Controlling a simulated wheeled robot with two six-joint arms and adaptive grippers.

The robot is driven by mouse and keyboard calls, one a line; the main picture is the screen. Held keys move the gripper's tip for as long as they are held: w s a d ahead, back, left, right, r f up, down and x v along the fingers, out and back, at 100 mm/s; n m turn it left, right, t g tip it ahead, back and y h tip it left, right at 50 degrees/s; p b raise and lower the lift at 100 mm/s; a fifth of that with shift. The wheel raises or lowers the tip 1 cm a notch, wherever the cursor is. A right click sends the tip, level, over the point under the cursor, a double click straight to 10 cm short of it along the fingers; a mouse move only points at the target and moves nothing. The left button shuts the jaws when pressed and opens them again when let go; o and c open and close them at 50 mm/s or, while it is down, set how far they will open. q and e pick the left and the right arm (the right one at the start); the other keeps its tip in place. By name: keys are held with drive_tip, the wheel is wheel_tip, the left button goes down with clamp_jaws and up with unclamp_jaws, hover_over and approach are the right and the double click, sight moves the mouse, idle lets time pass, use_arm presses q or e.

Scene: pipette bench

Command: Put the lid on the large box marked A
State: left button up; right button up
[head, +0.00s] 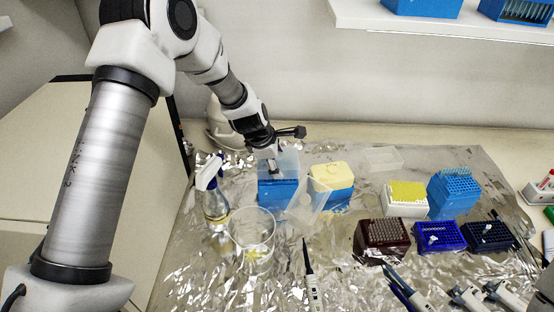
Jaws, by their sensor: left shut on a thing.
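My left gripper (275,171) reaches down from above and is shut on a clear, bluish lid (291,161). The lid is at the top of a blue box (278,196); I cannot tell whether it is fully seated. The gripper hides part of both. To the right stands another blue box with a yellow top (331,175). A clear, tilted cover (307,205) is between and in front of these boxes. No letter A is legible on any box. My right gripper is not recognisable in view.
A spray bottle (214,200) and a glass beaker (252,238) stand close by at left and front. A pipette (311,284) lies in front. Tip racks, including a yellow one (407,192) and a dark red one (383,238), stand at right. A clear tray (383,158) lies behind.

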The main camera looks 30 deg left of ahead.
use_arm(q)
drive_tip(key=shift+f, duration=0.15)
drive_tip(key=shift+f+b, duration=0.6)
drive_tip(key=shift+f, duration=0.05)
drive_tip(key=shift+f+b, duration=0.3)
drive_tip(key=shift+f, duration=0.15)
drive_tip(key=o, duration=1.4)
drive_tip(key=shift+o, duration=0.2)
